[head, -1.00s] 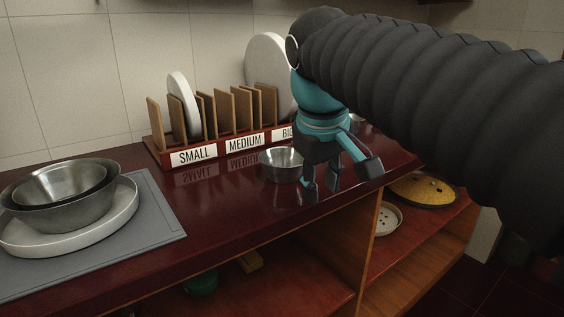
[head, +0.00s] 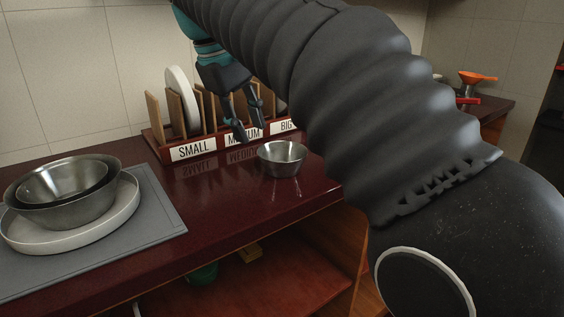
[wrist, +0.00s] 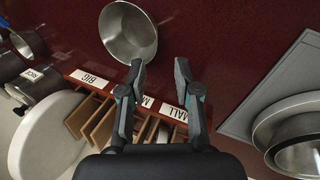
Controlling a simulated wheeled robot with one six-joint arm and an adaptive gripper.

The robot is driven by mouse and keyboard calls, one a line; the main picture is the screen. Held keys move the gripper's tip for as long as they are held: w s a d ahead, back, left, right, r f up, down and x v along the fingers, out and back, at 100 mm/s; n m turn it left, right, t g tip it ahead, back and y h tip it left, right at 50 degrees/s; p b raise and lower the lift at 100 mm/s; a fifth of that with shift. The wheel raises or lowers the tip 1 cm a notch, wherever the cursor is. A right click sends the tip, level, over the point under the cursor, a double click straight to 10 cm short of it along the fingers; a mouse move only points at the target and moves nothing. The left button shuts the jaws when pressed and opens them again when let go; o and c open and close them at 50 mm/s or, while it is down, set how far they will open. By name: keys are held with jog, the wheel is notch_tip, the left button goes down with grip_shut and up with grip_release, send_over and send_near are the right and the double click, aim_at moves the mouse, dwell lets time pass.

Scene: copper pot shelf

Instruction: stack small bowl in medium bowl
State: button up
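The small steel bowl (head: 281,160) stands upright and empty on the dark red counter. In the wrist view, it lies just beyond my fingertips (wrist: 127,34). At the left, a steel bowl that looks like the medium one (head: 64,182) is nested in a larger bowl (head: 68,214). Both sit on a white plate. The plate and bowls show partly at the right edge of the wrist view. My gripper (head: 250,137) is open and empty, up and left of the small bowl in the head view. Its fingers (wrist: 160,73) are apart and hold nothing.
A grey mat (head: 160,215) lies under the white plate (head: 100,232). A rack (head: 160,147) labelled SMALL, MEDIUM, BIG stands behind the small bowl, with a white plate in it (head: 181,100). The counter between mat and small bowl is clear.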

aim_at(266, 159)
jog(key=x, duration=0.4)
jog(key=shift+d+f, duration=0.1)
jog(key=shift+f, duration=0.2)
jog(key=shift+w+d+b+x, duration=0.1)
jog(key=shift+b+x, duration=0.15)
jog(key=shift+x, duration=1.05)
jog(key=shift+w+d+b+x, duration=0.15)
jog(key=shift+b+x, duration=0.05)
jog(key=shift+x, duration=1.15)
jog(key=shift+r, duration=0.2)
grip_shut()
